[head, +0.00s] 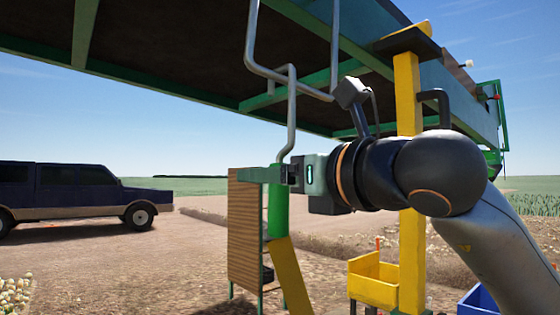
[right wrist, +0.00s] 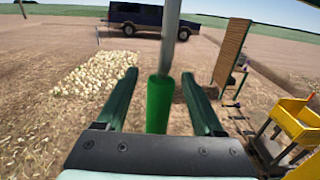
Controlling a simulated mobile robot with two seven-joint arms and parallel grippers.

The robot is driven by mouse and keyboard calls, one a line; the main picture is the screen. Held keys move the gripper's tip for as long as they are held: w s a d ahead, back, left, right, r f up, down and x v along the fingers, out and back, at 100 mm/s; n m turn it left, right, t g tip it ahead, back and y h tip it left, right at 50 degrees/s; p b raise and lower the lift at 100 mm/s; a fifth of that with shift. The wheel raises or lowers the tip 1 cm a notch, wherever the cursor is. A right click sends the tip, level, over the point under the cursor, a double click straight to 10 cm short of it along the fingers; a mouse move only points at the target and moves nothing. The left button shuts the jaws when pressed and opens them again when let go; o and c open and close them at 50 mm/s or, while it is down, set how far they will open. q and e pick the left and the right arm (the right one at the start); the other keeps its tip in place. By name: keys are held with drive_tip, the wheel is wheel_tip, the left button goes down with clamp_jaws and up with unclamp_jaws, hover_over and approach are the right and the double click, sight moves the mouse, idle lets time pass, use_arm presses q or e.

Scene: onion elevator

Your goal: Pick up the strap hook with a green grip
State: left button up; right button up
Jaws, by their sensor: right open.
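The strap hook is a bent grey metal rod (head: 291,110) with a green grip (head: 278,211) at its lower end. It hangs upright under the edge of the elevator frame. My right gripper (head: 262,174) comes in from the right at the upper end of the grip. In the right wrist view the green grip (right wrist: 159,103) stands between the two open green fingers of my right gripper (right wrist: 158,76), with a visible gap on each side. The grey rod (right wrist: 168,50) rises above it. My left gripper is in neither view.
A yellow post (head: 408,95) and yellow bin (head: 374,284) are to the right. Onions (right wrist: 95,85) lie on the ground.

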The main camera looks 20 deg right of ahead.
drive_tip(key=shift+x, duration=0.85)
drive_tip(key=shift+c, duration=0.2)
clamp_jaws()
